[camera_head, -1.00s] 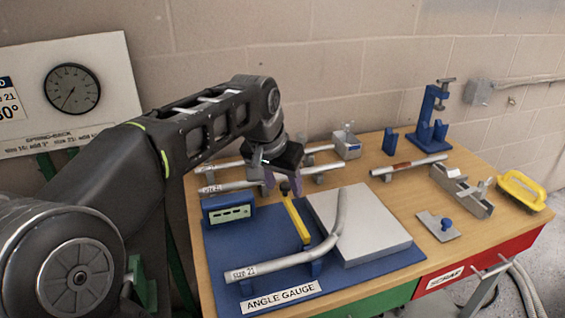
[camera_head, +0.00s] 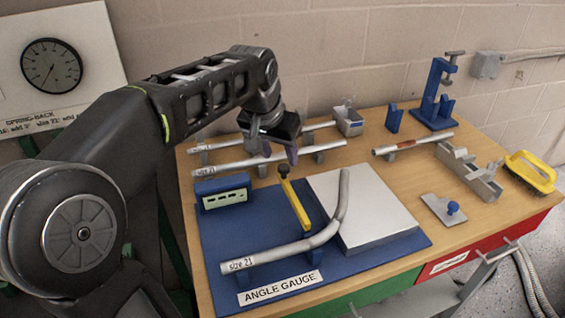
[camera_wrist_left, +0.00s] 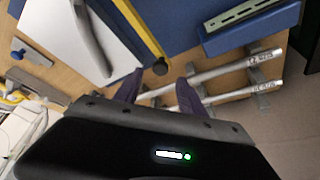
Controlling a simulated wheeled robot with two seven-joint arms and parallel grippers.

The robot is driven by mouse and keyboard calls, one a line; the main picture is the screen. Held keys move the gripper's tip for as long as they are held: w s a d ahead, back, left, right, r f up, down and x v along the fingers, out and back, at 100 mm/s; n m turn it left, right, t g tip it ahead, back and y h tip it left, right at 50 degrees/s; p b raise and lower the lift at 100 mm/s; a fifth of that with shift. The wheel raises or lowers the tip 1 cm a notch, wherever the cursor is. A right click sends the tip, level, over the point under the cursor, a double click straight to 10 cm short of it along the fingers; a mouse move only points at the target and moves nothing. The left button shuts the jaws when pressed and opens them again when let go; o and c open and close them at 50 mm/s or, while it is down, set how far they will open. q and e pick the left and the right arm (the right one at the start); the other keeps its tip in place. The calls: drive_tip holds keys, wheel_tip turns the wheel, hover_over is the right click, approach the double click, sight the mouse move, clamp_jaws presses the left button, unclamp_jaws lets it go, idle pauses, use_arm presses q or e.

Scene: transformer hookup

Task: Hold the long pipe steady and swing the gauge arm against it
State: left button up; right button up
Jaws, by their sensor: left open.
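The bent grey pipe labelled size 21 (camera_head: 287,251) rests on the blue angle gauge board (camera_head: 228,230), its bend beside a pale block. The yellow gauge arm (camera_head: 294,204) lies between the display and the pipe, with a black knob at its far end; it also shows in the left wrist view (camera_wrist_left: 141,27). My left gripper (camera_head: 279,154) is open and empty, just behind and above the knob. In the left wrist view, its purple fingers (camera_wrist_left: 160,88) are apart, with the knob just beyond them. My right gripper is not in view.
Two straight pipes (camera_head: 270,160) lie on supports behind the board, under my left gripper. A pale block (camera_head: 365,212) sits on the board. To the right are a short pipe (camera_head: 412,144), a grey clamp fixture (camera_head: 467,172), a blue stand (camera_head: 436,95) and a yellow-handled brush (camera_head: 530,170).

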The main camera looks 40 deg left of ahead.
sight(284, 166)
use_arm(q)
drive_tip(key=x, duration=0.5)
drive_tip(key=shift+s, duration=0.1)
drive_tip(key=shift+c, duration=0.2)
drive_tip(key=shift+r, duration=0.1)
clamp_jaws()
idle(0.9)
